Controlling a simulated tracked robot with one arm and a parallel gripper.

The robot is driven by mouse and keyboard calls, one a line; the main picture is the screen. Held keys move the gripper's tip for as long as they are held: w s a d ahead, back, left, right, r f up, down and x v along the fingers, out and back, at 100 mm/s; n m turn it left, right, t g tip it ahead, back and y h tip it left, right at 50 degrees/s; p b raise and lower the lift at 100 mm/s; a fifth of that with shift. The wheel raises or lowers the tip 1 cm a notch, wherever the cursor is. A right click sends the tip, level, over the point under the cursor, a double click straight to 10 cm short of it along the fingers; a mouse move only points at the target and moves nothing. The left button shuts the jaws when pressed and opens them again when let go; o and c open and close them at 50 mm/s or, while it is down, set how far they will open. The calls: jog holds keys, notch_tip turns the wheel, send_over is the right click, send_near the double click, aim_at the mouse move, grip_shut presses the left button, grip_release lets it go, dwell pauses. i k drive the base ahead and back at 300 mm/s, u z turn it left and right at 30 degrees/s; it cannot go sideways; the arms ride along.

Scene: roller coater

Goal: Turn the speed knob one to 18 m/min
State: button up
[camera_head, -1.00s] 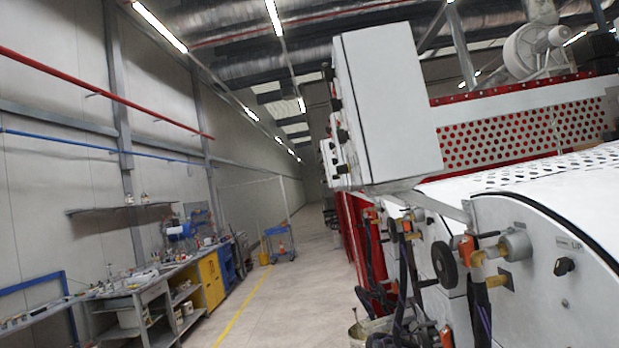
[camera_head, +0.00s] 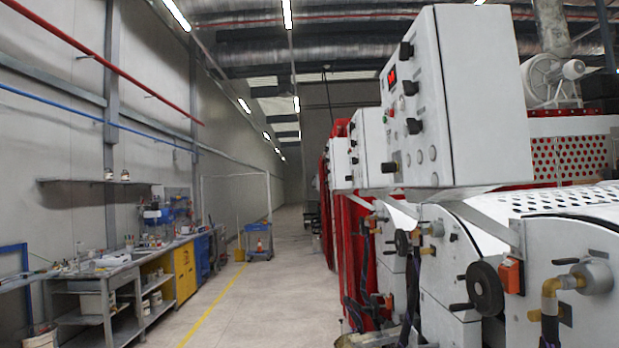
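A white control box (camera_head: 484,95) stands on the machine at the right of the view. One knob (camera_head: 405,51) is at the top, another (camera_head: 410,88) below the display, another (camera_head: 413,126) further down, and one (camera_head: 390,167) near the bottom left. I cannot tell which of them is speed knob one, and the display digits are too small to read. My gripper is not in the picture.
More control boxes (camera_head: 338,163) stand further back along the machine row. A black handwheel (camera_head: 485,289) and pipe fittings (camera_head: 593,277) stick out at the lower right. A workbench (camera_head: 98,276) lines the left wall.

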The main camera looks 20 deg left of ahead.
aim_at(386, 168)
jog(key=u, duration=0.15)
jog(key=i, duration=1)
jog(key=z, duration=0.1)
jog(key=k, duration=0.5)
jog(key=u, duration=2.2)
jog(key=i, duration=1.7)
jog(key=z, duration=0.15)
